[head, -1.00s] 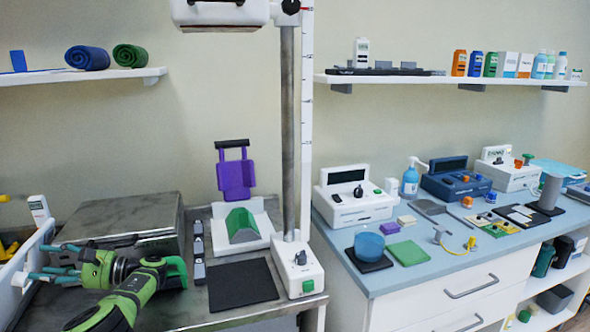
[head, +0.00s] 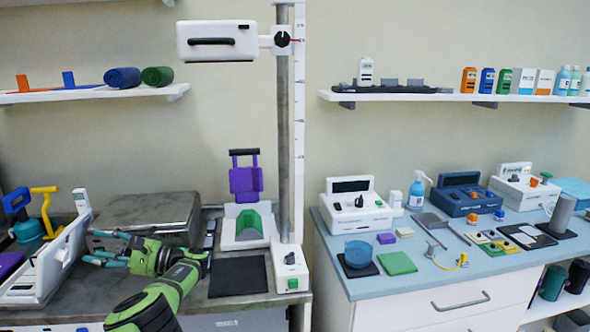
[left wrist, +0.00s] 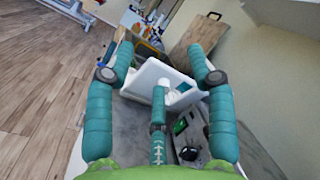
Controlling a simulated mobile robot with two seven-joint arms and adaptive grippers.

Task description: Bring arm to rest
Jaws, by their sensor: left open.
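My left gripper (head: 92,248) is on the left of the head view, with its green arm rising from the bottom edge. Its teal fingers point left, beside the front of a grey metal box (head: 140,212). In the left wrist view the fingers of the left gripper (left wrist: 160,72) are spread apart and nothing is held between them. A white bin (left wrist: 178,88) shows beyond the fingers there; contact cannot be told. My right gripper is in neither view.
A white-walled bin (head: 58,262) stands left of the fingers. A black mat (head: 238,277), a purple and green device (head: 247,185) and a tall post (head: 284,130) stand to the right. A blue-topped counter (head: 425,284) carries several instruments. Shelves (head: 85,94) hang above.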

